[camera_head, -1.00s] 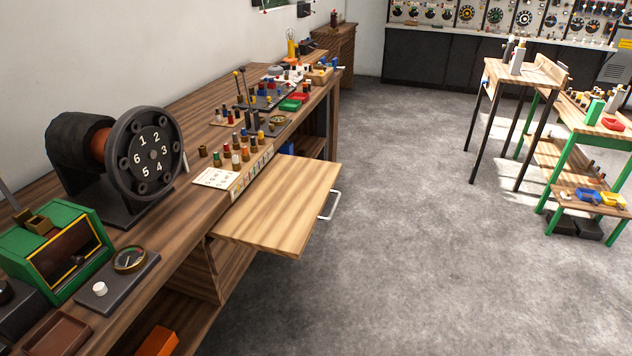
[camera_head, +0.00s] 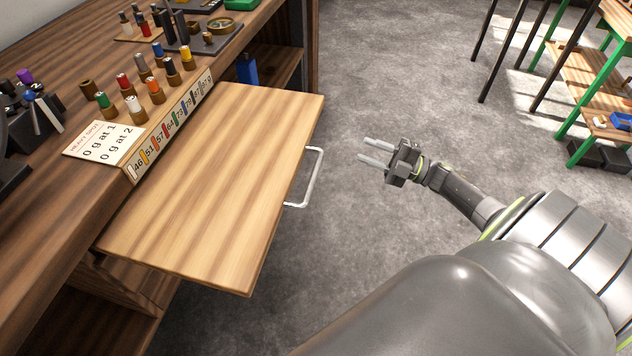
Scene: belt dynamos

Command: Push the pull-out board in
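The pull-out board (camera_head: 215,185) is a light wooden slab that sticks out from the bench toward the right, below the bench top. A silver bar handle (camera_head: 314,180) is on its outer edge. My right gripper (camera_head: 374,152) is to the right of the handle, apart from it, above the floor. Its two fingers point left toward the handle; they are spread with a gap and nothing between them. My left gripper is not in view.
The wooden bench (camera_head: 60,205) carries a rack of coloured pegs (camera_head: 150,105) and a white printed card (camera_head: 103,142) near the board. A blue object (camera_head: 247,70) stands on a shelf behind the board. A green-legged table (camera_head: 590,85) stands far right. Grey floor between is clear.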

